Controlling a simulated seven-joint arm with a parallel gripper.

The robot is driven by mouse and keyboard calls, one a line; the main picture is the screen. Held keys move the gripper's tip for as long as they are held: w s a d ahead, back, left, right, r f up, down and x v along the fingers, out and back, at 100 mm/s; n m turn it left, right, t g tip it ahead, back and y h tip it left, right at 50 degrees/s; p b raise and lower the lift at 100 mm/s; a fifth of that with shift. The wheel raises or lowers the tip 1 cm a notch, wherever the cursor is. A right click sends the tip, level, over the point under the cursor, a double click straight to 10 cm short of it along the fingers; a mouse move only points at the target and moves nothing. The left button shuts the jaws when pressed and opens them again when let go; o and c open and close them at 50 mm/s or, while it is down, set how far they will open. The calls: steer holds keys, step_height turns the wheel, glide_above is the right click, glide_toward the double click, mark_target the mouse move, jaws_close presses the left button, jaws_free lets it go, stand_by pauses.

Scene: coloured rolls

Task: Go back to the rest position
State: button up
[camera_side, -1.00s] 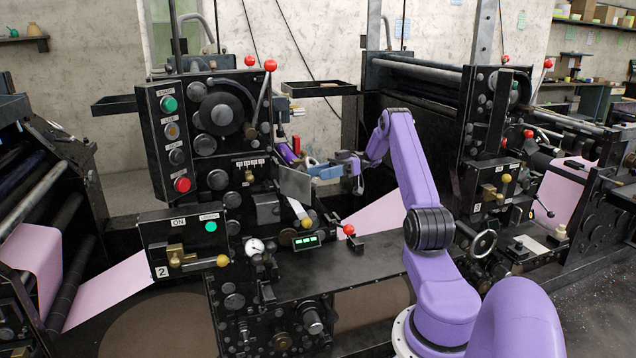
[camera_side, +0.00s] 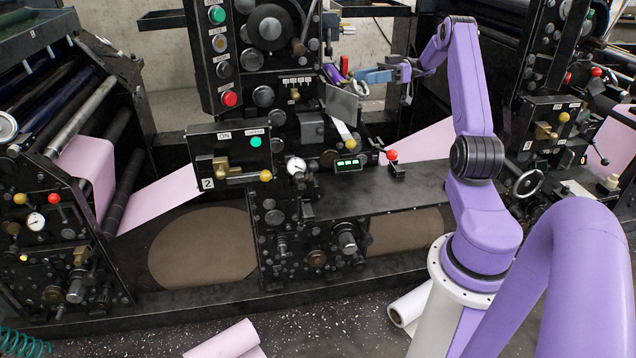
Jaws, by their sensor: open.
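My purple arm (camera_side: 470,90) rises from its base at the right and reaches left to the printing press (camera_side: 200,60). Its blue end piece (camera_side: 374,76) shows at the upper middle. My gripper (camera_side: 346,77) is small here, beside the press's upper panel, near a grey plate (camera_side: 341,104) and a small red part (camera_side: 344,65). It is open. Its fingertips are hard to make out, and I cannot tell whether they touch anything. I see no roll held in it.
A control box (camera_side: 228,155) with a yellow-tipped lever and a red-knobbed lever (camera_side: 391,155) stick out from the press. A pink roll (camera_side: 228,340) and a white roll (camera_side: 410,305) lie on the floor in front. Pink paper webs (camera_side: 165,195) run into the press.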

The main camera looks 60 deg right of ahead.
steer(key=w+d+r+m+t+h, duration=0.7)
steer(key=r+h, duration=0.3)
steer(key=h, duration=0.4)
steer(key=s+d+r+m+g+h, duration=0.6)
steer(key=s+m+h, duration=0.2)
steer(key=h, duration=0.4)
steer(key=a+f+n+g+y, duration=0.1)
steer(key=a+f+n+y, duration=0.3)
steer(key=a, duration=0.9)
steer(key=a+f+n+g+y, duration=0.15)
steer(key=a+f, duration=0.45)
steer(key=a, duration=0.7)
steer(key=a+f+n+g+y, duration=0.2)
steer(key=a+f+y, duration=0.25)
steer(key=a, duration=0.85)
steer(key=s+a+f+n+g+y, duration=0.2)
steer(key=s+a+f+n, duration=0.3)
steer(key=s+a, duration=0.5)
steer(key=s+a+f+n+g, duration=0.1)
steer(key=s+a+n+g, duration=0.1)
steer(key=s, duration=0.4)
steer(key=s+a+f+n+g, duration=0.1)
steer(key=s+a+f+n, duration=0.1)
steer(key=s, duration=0.4)
steer(key=shift+s+a+n+g+h, duration=0.3)
steer(key=shift+a+n+g, duration=0.1)
steer(key=shift+n, duration=0.25)
